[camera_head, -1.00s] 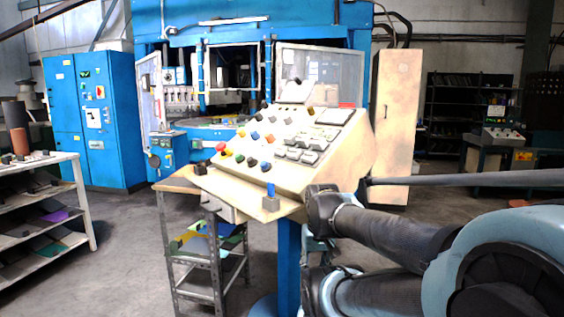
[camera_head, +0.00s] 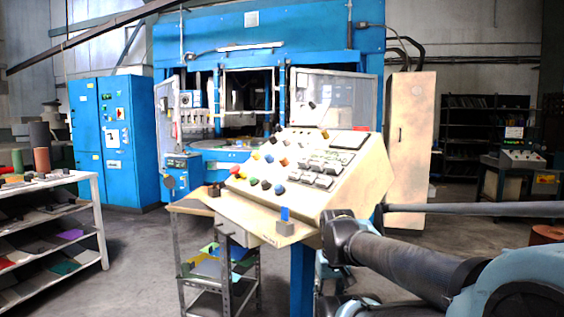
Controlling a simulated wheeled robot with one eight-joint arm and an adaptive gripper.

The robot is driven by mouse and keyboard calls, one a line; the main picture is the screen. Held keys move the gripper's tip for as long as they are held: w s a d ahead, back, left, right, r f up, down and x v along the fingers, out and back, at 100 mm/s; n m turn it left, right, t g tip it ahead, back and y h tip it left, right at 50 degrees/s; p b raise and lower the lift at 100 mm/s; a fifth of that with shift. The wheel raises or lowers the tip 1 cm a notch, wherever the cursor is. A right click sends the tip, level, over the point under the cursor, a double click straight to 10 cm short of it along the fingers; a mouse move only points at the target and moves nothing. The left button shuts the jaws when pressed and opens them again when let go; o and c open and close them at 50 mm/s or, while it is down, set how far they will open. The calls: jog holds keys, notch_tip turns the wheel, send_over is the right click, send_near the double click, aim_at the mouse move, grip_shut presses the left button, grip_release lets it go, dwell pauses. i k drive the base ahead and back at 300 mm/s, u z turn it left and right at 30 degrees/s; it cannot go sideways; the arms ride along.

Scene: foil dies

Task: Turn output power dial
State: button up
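A beige sloped control console (camera_head: 362,185) stands in the middle on a blue post. Its panel carries several coloured knobs and buttons, among them a red one (camera_head: 235,171), a blue one (camera_head: 269,158) and several dark ones. Labels are too small to read, so I cannot tell which control is the output power dial. My arm reaches in from the lower right, with a dark joint beside the console's lower right edge. My gripper is not visible.
A small grey block with a blue top (camera_head: 284,227) sits on the console's front ledge. A metal shelf cart (camera_head: 226,297) stands below it. A white shelf (camera_head: 100,221) is at left, a blue cabinet (camera_head: 144,140) behind. Floor between them is clear.

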aim_at(283, 160)
jog(key=z, duration=2.25)
jog(key=k, duration=0.9)
jog(key=u, duration=1.65)
jog(key=i, duration=0.5)
jog(key=z, duration=0.05)
